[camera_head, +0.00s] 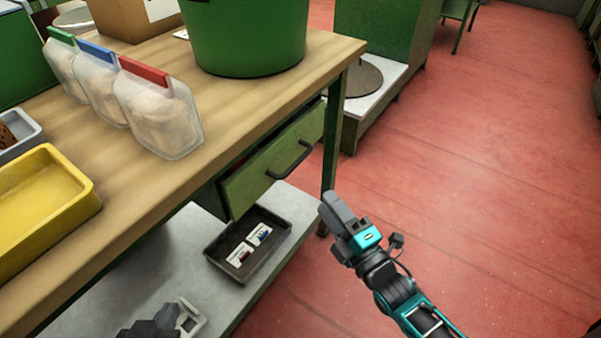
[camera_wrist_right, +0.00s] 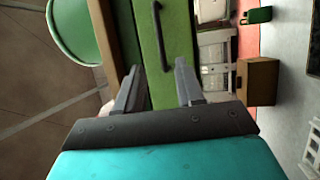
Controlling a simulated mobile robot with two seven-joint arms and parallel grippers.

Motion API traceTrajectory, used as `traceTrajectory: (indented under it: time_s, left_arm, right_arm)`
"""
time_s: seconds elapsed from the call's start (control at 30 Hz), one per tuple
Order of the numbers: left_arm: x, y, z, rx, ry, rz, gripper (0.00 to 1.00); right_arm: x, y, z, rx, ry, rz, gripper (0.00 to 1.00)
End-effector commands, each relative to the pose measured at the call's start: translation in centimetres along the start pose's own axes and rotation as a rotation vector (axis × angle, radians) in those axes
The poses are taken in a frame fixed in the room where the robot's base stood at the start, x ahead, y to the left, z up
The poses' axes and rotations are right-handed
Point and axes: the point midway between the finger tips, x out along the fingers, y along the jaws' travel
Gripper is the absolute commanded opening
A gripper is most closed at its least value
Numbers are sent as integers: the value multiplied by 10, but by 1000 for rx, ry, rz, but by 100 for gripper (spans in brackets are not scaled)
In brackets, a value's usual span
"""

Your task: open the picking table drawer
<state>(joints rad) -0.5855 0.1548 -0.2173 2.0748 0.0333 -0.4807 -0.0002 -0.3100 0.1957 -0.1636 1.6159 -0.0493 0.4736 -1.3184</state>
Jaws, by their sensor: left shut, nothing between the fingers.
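The picking table (camera_head: 235,105) has a wooden top and green legs. Its green drawer (camera_head: 262,178) sits under the right edge, with a dark bar handle (camera_head: 290,160); a dark gap shows above the drawer front. The right wrist view shows the drawer (camera_wrist_right: 152,50) and handle (camera_wrist_right: 160,38) beyond the fingers. My right gripper (camera_head: 328,208) is apart from the handle, below and right of it in the head view. In the right wrist view the right gripper (camera_wrist_right: 158,72) is open and empty. My left gripper (camera_head: 160,318) is shut at the bottom edge, partly cut off.
A dark tray (camera_head: 213,250) with cards lies on the lower shelf (camera_head: 190,232). On the tabletop are a green tub (camera_head: 245,40), lidded bags (camera_head: 160,115) and a yellow tray (camera_head: 88,205). The red floor (camera_head: 450,190) right of the table is clear.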

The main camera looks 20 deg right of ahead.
Motion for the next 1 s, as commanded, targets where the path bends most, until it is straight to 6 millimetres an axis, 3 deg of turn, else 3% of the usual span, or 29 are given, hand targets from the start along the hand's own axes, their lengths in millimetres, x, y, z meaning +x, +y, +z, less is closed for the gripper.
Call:
traceTrajectory:
  time_s: [0.3, 0.5, 0.7, 1.0]
  left_arm:
    - [6, -1, 12, 0, -3, 0, 0]
    - [9, 0, 21, -2, -13, 1, 0]
    - [10, 1, 21, -6, -14, 2, 0]
    - [10, 3, 18, -16, -12, 3, 0]
  right_arm:
    - [66, 0, -1, 3, 1, 3, 38]
    - [98, -1, 0, 4, 0, -1, 38]
    - [113, 0, 0, 5, 0, -2, 38]
    - [115, 0, 0, 5, -1, -3, 38]
